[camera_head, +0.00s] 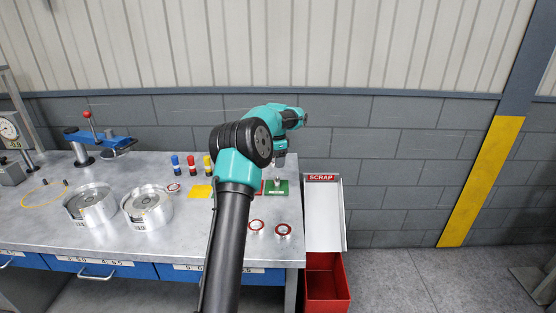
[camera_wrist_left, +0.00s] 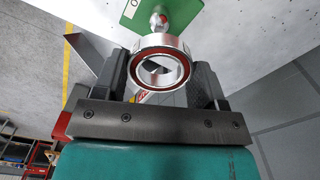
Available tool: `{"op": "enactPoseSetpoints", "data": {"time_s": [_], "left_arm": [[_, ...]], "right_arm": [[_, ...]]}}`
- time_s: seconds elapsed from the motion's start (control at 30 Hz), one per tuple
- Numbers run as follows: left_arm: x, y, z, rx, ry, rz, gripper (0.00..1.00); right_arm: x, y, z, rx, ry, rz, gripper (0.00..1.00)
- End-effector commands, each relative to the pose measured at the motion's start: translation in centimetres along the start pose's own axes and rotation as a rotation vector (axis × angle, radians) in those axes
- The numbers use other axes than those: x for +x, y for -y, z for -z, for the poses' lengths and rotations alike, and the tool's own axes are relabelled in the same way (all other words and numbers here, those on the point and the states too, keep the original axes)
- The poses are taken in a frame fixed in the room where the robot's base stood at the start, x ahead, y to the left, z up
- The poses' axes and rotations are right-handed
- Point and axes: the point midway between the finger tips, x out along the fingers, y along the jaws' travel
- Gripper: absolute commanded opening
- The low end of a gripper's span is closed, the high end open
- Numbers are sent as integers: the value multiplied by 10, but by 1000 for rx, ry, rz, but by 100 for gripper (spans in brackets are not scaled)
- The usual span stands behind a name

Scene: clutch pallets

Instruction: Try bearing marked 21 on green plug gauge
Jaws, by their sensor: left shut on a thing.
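My left gripper (camera_head: 280,163) is above the green plate (camera_head: 283,188) near the right end of the bench. In the left wrist view, the left gripper (camera_wrist_left: 160,74) is shut on a silver bearing (camera_wrist_left: 160,47) with a red seal ring, held between both fingers. I cannot read any number on it. The rounded metal tip of the plug gauge (camera_wrist_left: 159,22) shows on the green plate (camera_wrist_left: 183,12), just beyond the bearing's upper rim. I cannot tell whether they touch. My right gripper is not in view.
Two red-sealed bearings (camera_head: 256,225) (camera_head: 283,230) lie at the bench front, and another (camera_head: 173,187) farther left. Blue, red and yellow capped items (camera_head: 190,166) stand behind. Two round metal fixtures (camera_head: 90,205) (camera_head: 147,206) are at left. A red scrap bin (camera_head: 328,284) stands beyond the right edge.

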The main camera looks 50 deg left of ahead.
Motion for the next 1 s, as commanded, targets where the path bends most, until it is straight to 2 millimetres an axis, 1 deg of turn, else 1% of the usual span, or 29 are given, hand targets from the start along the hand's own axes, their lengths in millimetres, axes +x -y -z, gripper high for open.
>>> {"op": "enactPoseSetpoints", "data": {"time_s": [0.27,0.7,1.0], "left_arm": [[13,0,0,0,1,-1,36],[46,0,0,0,1,0,36],[55,0,0,0,0,0,36]], "right_arm": [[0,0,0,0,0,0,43],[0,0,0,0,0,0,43],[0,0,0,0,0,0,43]]}}
